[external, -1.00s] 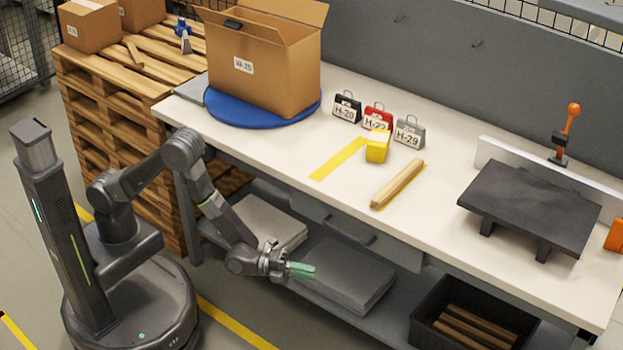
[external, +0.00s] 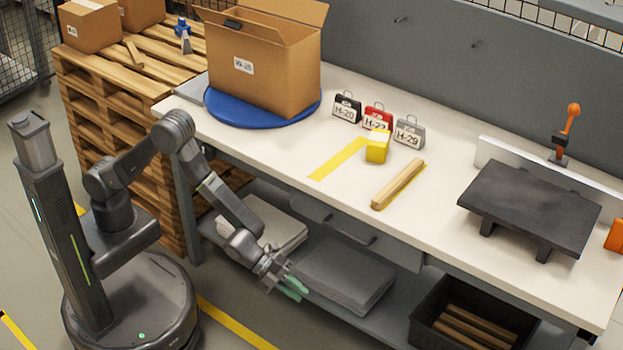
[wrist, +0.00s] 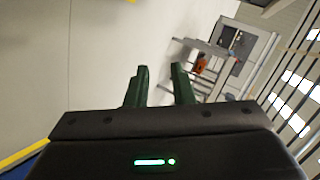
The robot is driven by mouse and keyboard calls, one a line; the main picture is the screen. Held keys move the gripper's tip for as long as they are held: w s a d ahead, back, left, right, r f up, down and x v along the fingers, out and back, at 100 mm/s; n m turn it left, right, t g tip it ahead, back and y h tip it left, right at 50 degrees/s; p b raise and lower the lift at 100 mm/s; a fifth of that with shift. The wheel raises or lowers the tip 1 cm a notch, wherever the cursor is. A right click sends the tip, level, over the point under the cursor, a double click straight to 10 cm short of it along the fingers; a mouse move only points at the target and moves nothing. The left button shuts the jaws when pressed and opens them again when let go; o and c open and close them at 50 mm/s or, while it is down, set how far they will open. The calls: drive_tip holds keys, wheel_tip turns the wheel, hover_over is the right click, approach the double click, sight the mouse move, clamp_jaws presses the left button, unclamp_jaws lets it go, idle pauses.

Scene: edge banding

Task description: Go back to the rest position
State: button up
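My gripper (external: 291,287) hangs in front of the workbench, below the level of its top, with green fingers angled down to the right. In the wrist view the two green fingers (wrist: 159,85) stand apart with a gap and nothing between them, so it is open and empty. My arm is bent at the elbow beside the bench's left end. No object is in contact with the fingers.
The workbench (external: 290,150) carries an open cardboard box (external: 262,75) on a blue turntable (external: 222,108), tagged blocks, a yellow block (external: 377,147), a wooden strip (external: 398,184) and a black stand (external: 528,205). A lower shelf holds grey stacks (external: 340,272) and a black bin (external: 425,325).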

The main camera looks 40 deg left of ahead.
drive_tip(key=shift+w+a+r+n+t+y+p, duration=0.15)
drive_tip(key=shift+w+a+r+n+y+p, duration=0.15)
drive_tip(key=shift+a+n+y+p, duration=0.45)
drive_tip(key=shift+w+a+r+n+t+y+p, duration=0.15)
drive_tip(key=shift+a+r+n+t+y+p, duration=0.1)
drive_tip(key=shift+a+n+y+p, duration=0.5)
drive_tip(key=shift+w+a+r+n+t+y+p, duration=0.1)
drive_tip(key=shift+w+a+r+n+y+p, duration=0.2)
drive_tip(key=shift+a+y+p, duration=0.5)
drive_tip(key=shift+d+b, duration=0.2)
drive_tip(key=shift+b, duration=0.15)
drive_tip(key=shift+o, duration=1.3)
